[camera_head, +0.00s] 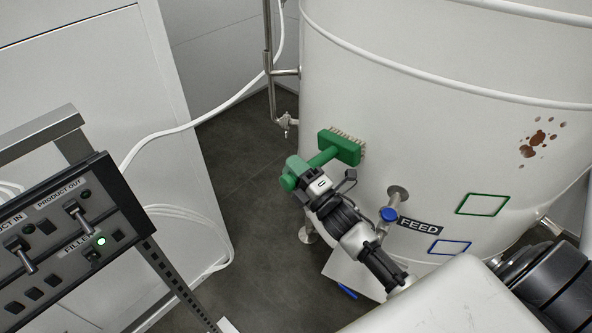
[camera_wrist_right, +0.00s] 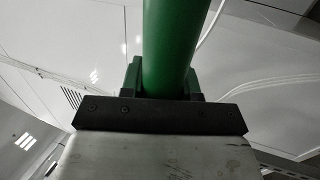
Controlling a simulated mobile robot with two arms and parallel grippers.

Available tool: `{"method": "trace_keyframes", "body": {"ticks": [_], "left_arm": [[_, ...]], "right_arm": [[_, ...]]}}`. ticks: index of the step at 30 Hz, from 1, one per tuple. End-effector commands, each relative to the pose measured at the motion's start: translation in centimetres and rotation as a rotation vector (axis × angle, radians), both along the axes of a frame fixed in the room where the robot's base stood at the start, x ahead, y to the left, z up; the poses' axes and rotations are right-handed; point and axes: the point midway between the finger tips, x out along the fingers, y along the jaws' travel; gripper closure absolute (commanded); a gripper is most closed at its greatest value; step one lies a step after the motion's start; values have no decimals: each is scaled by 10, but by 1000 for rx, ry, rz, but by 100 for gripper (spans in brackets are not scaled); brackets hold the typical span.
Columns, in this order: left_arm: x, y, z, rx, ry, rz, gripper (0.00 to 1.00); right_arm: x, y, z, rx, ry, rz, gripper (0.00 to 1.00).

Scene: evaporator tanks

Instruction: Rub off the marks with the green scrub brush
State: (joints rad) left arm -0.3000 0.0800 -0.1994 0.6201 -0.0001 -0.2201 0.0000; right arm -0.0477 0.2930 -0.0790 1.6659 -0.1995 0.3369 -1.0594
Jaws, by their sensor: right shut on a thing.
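The green scrub brush (camera_head: 343,147) has a green block head with pale bristles and a green handle. My right gripper (camera_head: 299,171) is shut on the brush handle, left of the white tank's wall. The bristles face the upper right, towards the tank (camera_head: 440,120); I cannot tell whether they touch it. The right wrist view shows the green handle (camera_wrist_right: 170,50) between the fingers (camera_wrist_right: 166,85). Brown marks (camera_head: 538,143) spread in a cluster of spots on the tank at the right, well apart from the brush. My left gripper is not in view.
A green outlined rectangle (camera_head: 483,204) and a blue one (camera_head: 450,247) sit on the tank below the marks. A valve with a blue cap (camera_head: 389,214) juts out beside the FEED label (camera_head: 419,227). A control panel (camera_head: 70,235) stands at the left. Grey floor (camera_head: 245,160) lies between.

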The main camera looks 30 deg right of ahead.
Motion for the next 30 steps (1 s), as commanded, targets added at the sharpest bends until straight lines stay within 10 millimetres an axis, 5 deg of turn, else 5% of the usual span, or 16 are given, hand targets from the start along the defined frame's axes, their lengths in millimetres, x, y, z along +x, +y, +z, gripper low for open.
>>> {"method": "trace_keyframes", "body": {"ticks": [21,30], "left_arm": [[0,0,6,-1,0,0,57],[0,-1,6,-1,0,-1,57]], "right_arm": [[-14,53,1,1,-3,0,100],[-16,58,1,-3,-3,0,100]]}}
